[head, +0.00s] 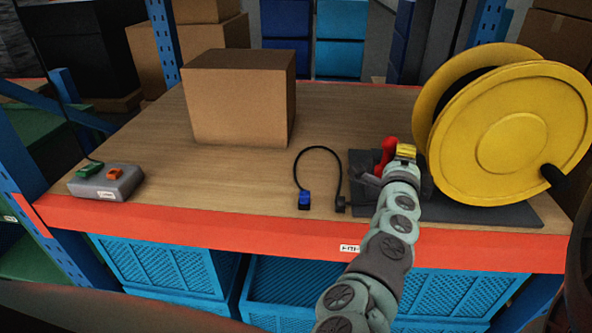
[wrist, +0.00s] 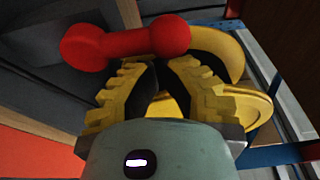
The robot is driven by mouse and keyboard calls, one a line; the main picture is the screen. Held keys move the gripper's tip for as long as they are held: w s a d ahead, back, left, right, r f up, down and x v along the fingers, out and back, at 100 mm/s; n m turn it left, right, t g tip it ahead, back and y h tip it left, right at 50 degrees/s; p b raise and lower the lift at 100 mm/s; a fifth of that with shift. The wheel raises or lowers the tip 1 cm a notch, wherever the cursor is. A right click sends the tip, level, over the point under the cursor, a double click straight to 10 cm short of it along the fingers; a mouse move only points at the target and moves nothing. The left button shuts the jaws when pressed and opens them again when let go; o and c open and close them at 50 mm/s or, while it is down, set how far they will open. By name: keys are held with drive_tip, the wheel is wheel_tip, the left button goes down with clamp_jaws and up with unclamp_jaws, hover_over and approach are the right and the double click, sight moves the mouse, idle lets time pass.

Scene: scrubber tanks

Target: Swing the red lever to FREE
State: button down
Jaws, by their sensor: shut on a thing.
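The red lever (head: 389,146) stands at the left side of the yellow cable reel (head: 507,130), on a dark base plate (head: 490,213). In the wrist view the lever (wrist: 118,45) is a red bar with a rounded knob at each end, lying across the tips of my gripper's yellow ridged fingers. My gripper (wrist: 160,80) is shut on the lever. In the head view my gripper (head: 393,163) reaches it from the front, and part of the lever is hidden behind it. No FREE marking is readable in either view.
A cardboard box (head: 240,98) stands on the wooden shelf left of the reel. A grey control box (head: 106,183) with green and orange buttons is at the left. A black cable with a blue plug (head: 304,200) lies near the red front edge (head: 200,222).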

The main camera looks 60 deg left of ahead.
sight(389, 151)
drive_tip(key=shift+s+a+r+n+t+y+b, duration=0.15)
drive_tip(key=shift+s+a+n+b, duration=0.25)
drive_tip(key=shift+n, duration=0.45)
drive_tip(key=shift+s+a+f+n+t+y+b, duration=0.1)
drive_tip(key=shift+s+a+n+b, duration=0.25)
drive_tip(key=shift+n+b, duration=0.35)
drive_tip(key=shift+s+a+r+n+t+y+b, duration=0.15)
drive_tip(key=shift+s+a+n+b, duration=0.2)
drive_tip(key=shift+n, duration=0.6)
drive_tip(key=shift+s, duration=0.1)
